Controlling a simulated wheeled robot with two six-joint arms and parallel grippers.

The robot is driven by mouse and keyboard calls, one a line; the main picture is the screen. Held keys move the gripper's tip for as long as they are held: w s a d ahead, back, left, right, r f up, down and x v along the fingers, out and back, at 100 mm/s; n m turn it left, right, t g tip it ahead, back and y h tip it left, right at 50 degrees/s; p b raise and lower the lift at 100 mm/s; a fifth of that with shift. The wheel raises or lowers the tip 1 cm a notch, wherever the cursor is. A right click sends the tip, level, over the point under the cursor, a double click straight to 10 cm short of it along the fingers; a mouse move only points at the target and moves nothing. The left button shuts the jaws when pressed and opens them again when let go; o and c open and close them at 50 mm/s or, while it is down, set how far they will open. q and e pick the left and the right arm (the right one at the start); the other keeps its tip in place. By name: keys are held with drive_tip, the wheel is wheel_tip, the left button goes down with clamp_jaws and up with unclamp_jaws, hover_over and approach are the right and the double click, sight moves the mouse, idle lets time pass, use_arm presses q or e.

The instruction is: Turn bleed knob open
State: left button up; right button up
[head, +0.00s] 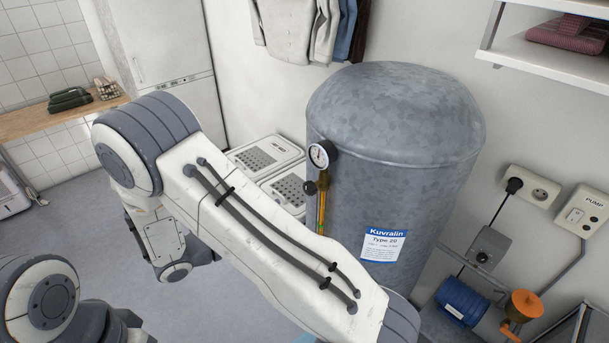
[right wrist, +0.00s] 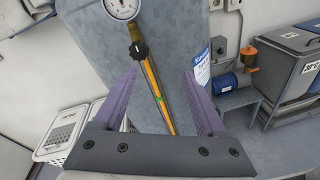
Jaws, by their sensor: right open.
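A grey galvanized tank (head: 400,125) stands against the wall with a blue-and-white label. A small black knob (head: 310,187) sits on its brass fitting, below a round white pressure gauge (head: 319,154) and above an orange-yellow sight tube (head: 322,212). In the right wrist view, the knob (right wrist: 139,50) is beyond the fingertips, left of the midline between them. The gauge (right wrist: 121,8) is cut by the top edge. My right gripper (right wrist: 158,76) is open and empty, its purple fingers pointing toward the tank. It does not show in the head view. My left gripper is not in view.
White baskets (head: 265,155) stand left of the tank. A blue pump motor (head: 461,300) with an orange cap (head: 524,304) is at its lower right, below wall sockets (head: 530,187). A shelf (head: 545,65) is upper right. My arm covers the tank's lower left.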

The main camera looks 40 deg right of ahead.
sight(306, 190)
drive_tip(key=shift+n+t+h, duration=0.7)
drive_tip(key=shift+n+h, duration=0.1)
drive_tip(key=shift+n, duration=0.1)
drive_tip(key=w+d+p, duration=0.1)
drive_tip(key=d, duration=0.2)
drive_tip(key=w+d+p, duration=0.1)
drive_tip(key=d+p, duration=0.1)
drive_tip(key=d, duration=0.2)
drive_tip(key=w+d+p, duration=0.1)
drive_tip(key=d, duration=0.2)
drive_tip(key=shift+w+d+f, duration=0.1)
drive_tip(key=shift+w+d, duration=0.05)
drive_tip(key=shift+d, duration=0.15)
drive_tip(key=shift+w+d+f+p, duration=0.1)
drive_tip(key=shift+d+p, duration=0.2)
drive_tip(key=shift+d, duration=0.2)
clamp_jaws()
